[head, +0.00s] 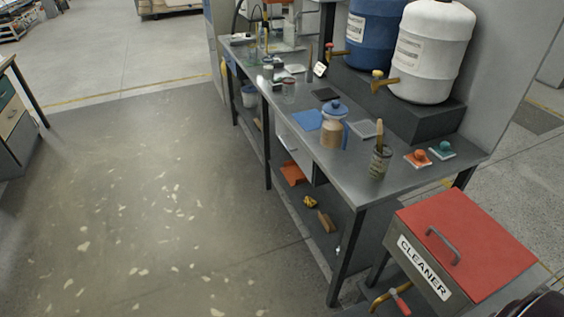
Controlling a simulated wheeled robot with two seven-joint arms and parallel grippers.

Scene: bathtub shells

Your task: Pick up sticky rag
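A flat blue cloth-like piece (307,120) lies on the grey metal workbench (350,186), left of a blue-lidded jug (333,128). It may be the sticky rag, but I cannot tell for sure at this size. Neither of my grippers is in the head view.
A blue drum (371,36) and a white drum (428,55) with taps stand on a raised block. A can with a brush (380,163) stands near the bench front. A red-lidded cleaner box (464,245) stands lower right. The floor (150,200) left of the bench is open.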

